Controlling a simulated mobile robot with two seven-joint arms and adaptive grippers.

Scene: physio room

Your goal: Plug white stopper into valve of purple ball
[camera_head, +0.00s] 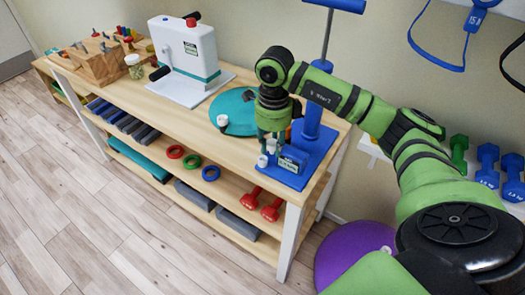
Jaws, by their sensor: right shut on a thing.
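The purple ball (345,250) sits on the floor at the lower right, beyond the table's end. My right gripper (269,146) points down over the front of the blue pump's base on the table top. It is shut on a small white piece (272,146), which looks like the white stopper; the fingers partly hide it. Another small white piece (262,161) stands just below the fingertips. My left gripper is not in view.
The blue hand pump (312,115) stands close behind the gripper. A teal disc (238,108) with a small white object (222,121) lies to the left. A white machine (184,50) is further left. Dumbbells (487,165) are on the right; the floor at left is clear.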

